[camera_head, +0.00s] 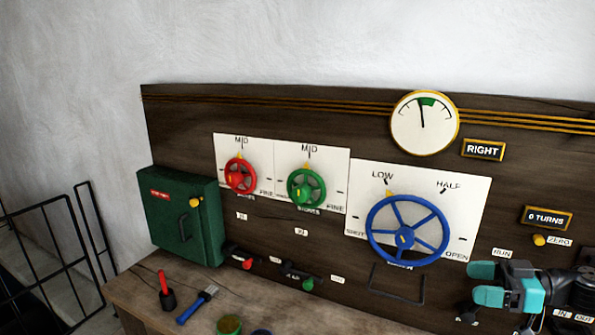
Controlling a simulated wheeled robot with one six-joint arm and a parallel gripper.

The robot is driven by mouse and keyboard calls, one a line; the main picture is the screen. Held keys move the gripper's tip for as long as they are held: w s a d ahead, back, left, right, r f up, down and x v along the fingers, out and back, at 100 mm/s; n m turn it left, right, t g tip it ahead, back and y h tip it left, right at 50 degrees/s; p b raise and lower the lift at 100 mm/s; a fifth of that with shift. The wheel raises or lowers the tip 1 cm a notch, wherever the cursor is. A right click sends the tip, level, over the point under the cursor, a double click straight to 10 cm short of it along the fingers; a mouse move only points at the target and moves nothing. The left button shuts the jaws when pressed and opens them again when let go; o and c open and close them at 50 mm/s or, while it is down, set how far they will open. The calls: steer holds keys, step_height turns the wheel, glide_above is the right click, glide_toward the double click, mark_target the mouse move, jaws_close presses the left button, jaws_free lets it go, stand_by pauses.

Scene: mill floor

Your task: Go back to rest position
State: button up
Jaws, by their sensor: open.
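My gripper (497,286) is at the lower right, in front of the panel, with its teal fingertips apart and nothing seen between them. It is below the RUN label and to the right of the blue handwheel (407,231), apart from the wheel in the picture. My gripper hides part of the panel's lower right. I cannot tell whether it touches the panel.
The wooden panel (270,110) carries a red wheel (240,176), a green wheel (306,189), a gauge (424,122) and a yellow button (539,240). A green box (185,217) is at left. A red-handled tool (165,291) and blue-handled brush (197,304) are on the bench (130,291).

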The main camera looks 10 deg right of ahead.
steer(key=s+a+g+h+b, duration=0.2)
steer(key=a+g+h+b, duration=0.4)
steer(key=a, duration=1.4)
steer(key=s+a+m+g+h+b, duration=0.1)
steer(key=s+a+m+b, duration=0.1)
steer(key=s, duration=0.5)
steer(key=s+a+m+g+h+b, duration=0.1)
steer(key=s+a+m+h+b, duration=0.1)
steer(key=s+a+b, duration=0.3)
steer(key=s+a, duration=0.1)
steer(key=s, duration=0.2)
steer(key=shift+s+a+b, duration=0.25)
steer(key=shift+a+b, duration=0.05)
steer(key=shift+a, duration=0.1)
